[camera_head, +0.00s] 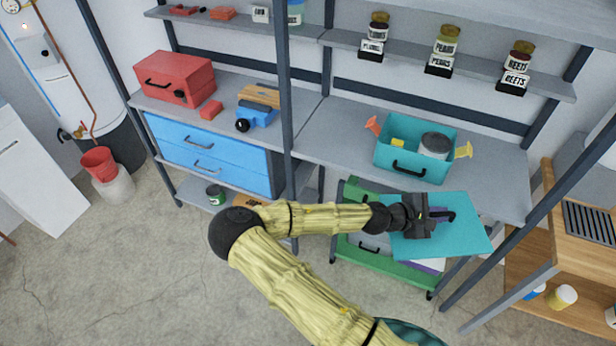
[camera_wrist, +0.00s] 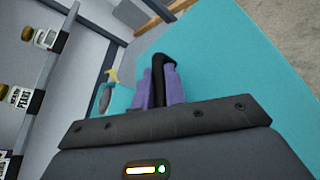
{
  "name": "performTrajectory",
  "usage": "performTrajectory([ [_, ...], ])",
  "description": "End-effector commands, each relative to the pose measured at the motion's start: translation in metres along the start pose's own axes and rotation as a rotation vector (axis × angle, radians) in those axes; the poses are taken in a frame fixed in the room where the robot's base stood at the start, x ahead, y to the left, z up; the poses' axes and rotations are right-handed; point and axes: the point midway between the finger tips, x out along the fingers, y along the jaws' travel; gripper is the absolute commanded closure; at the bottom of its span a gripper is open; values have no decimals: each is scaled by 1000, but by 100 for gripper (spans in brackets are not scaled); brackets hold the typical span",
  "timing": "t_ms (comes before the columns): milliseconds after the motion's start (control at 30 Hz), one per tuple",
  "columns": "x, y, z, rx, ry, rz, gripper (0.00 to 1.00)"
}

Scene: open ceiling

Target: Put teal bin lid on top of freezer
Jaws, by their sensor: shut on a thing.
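The teal bin lid (camera_head: 462,238) is a flat panel with a black handle, held over the front of the workbench's right part. My gripper (camera_head: 440,215) is shut on the black handle, and the lid spreads out around it. In the wrist view the purple fingertips (camera_wrist: 160,85) close around the black handle (camera_wrist: 166,66), with the teal lid (camera_wrist: 225,55) behind. A white box-shaped appliance (camera_head: 35,180) stands on the floor at the far left, partly cut off; it looks like the freezer. Its visible top is pale and seems bare.
An open teal bin (camera_head: 408,172) holding several items stands on the grey workbench (camera_head: 310,135). Below the lid is a green drawer cart (camera_head: 350,255). Grey shelf posts (camera_head: 284,90) rise at the bench front.

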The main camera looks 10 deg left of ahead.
Motion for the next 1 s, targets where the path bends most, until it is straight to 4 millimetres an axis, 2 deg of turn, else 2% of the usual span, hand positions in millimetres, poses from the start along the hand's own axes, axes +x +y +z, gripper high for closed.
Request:
performTrajectory([
  [300,19,-11,-63,-94,155,214,100],
  [500,23,-26,-107,-163,278,383,100],
  [767,11,-52,-151,-247,430,591,100],
  [1000,-16,-82,-180,-324,564,776,100],
])
